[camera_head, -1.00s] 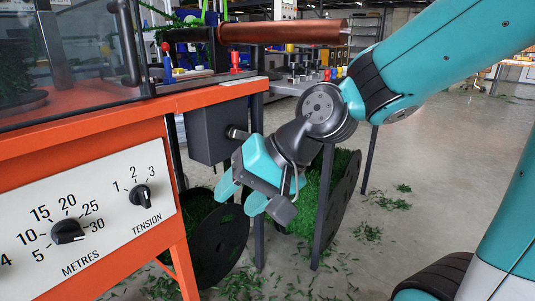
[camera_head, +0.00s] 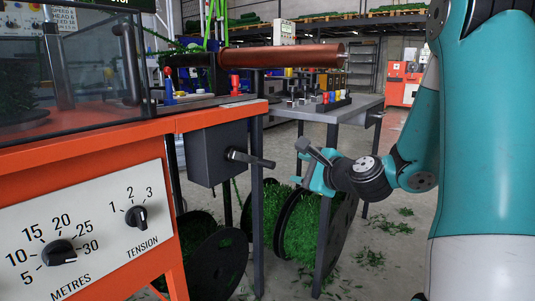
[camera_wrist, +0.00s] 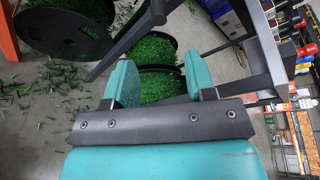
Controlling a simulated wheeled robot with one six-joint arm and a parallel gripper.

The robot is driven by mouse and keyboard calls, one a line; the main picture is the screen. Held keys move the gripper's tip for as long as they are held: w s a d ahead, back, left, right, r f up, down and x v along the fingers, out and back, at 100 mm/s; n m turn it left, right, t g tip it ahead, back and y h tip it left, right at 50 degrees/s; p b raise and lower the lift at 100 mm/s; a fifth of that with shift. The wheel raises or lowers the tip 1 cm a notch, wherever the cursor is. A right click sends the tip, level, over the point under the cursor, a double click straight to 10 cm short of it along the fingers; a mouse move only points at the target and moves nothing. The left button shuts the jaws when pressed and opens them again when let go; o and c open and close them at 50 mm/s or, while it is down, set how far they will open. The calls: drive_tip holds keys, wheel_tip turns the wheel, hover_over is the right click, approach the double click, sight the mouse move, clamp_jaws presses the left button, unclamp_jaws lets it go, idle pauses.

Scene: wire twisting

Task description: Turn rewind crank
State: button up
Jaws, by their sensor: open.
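A dark grey box (camera_head: 213,155) is fixed below the front edge of the orange bench. A short crank handle (camera_head: 255,160) sticks out from its right side, pointing right. My gripper (camera_head: 304,163) is to the right of the crank, at about the same picture height and apart from it. Its teal fingers are open, with nothing between them. In the wrist view the gripper (camera_wrist: 160,80) shows both fingers spread, with the floor-level green reel beyond them. I cannot make out the crank in the wrist view.
The orange bench (camera_head: 190,121) has a metres dial (camera_head: 59,253) and a tension dial (camera_head: 136,217). A grey table (camera_head: 345,108) stands behind my gripper, its legs close by. Reels of green wire (camera_head: 297,230) stand on the floor below. Green scraps litter the floor.

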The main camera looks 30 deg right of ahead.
sight(267, 164)
drive_tip(key=x, duration=1.4)
drive_tip(key=shift+w+f, duration=0.2)
drive_tip(key=shift+w, duration=0.2)
drive_tip(key=shift+c, duration=0.3)
clamp_jaws()
